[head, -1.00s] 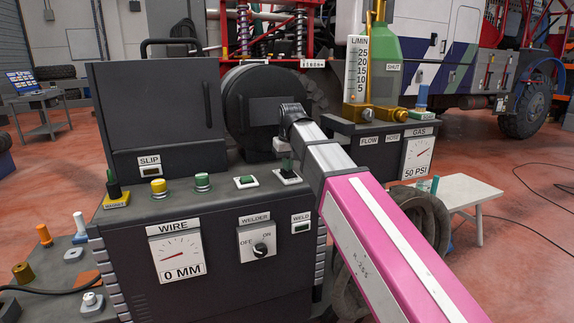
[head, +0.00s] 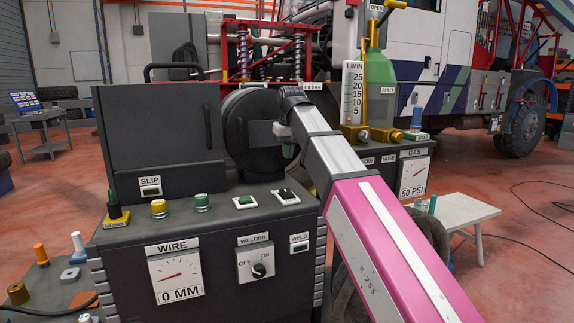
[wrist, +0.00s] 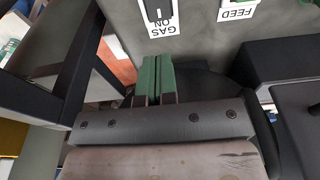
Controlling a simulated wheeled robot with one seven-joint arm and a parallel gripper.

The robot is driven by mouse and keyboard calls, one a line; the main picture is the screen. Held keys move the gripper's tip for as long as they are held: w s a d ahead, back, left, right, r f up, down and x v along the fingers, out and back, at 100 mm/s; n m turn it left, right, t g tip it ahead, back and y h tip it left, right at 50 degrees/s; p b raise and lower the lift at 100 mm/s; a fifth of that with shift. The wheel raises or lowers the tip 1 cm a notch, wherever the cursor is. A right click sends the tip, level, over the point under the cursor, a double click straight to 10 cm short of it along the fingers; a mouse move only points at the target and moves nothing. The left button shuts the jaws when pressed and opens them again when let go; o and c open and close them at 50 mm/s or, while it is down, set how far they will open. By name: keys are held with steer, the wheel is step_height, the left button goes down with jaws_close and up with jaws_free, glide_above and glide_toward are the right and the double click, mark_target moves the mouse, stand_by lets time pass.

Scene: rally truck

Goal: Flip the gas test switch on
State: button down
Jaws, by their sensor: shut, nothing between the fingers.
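The gas test switch (head: 286,196) is a black rocker on a white plate, on top of the dark welder box near its right front corner. In the wrist view, the switch (wrist: 158,12) shows at the top edge, cut off, with "GAS" and "ON" printed upside down. I cannot tell which way its rocker is tipped. My gripper (wrist: 157,62) is shut, its two green fingers together and empty, just below the switch plate in that view and apart from it. In the head view, my gripper (head: 289,152) is above and behind the switch, partly hidden by my arm.
A green-button feed switch (head: 245,202) sits left of the gas switch; its FEED label (wrist: 238,8) shows in the wrist view. A dark upright case (head: 160,130) and round drum (head: 250,125) stand behind. A gas bottle (head: 380,85) stands right.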

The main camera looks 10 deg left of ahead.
steer(key=shift+s+r, duration=0.15)
steer(key=shift+r, duration=0.65)
steer(key=shift+w+a+f, duration=0.1)
steer(key=shift+w+f, duration=0.05)
steer(key=shift+w, duration=0.5)
glide_toward(285, 190)
steer(key=f, duration=0.2)
steer(key=w+f, duration=0.1)
steer(key=f, duration=0.4)
steer(key=shift+w+a+f, duration=0.2)
steer(key=shift+w+a, duration=0.1)
steer(key=shift+a, duration=0.1)
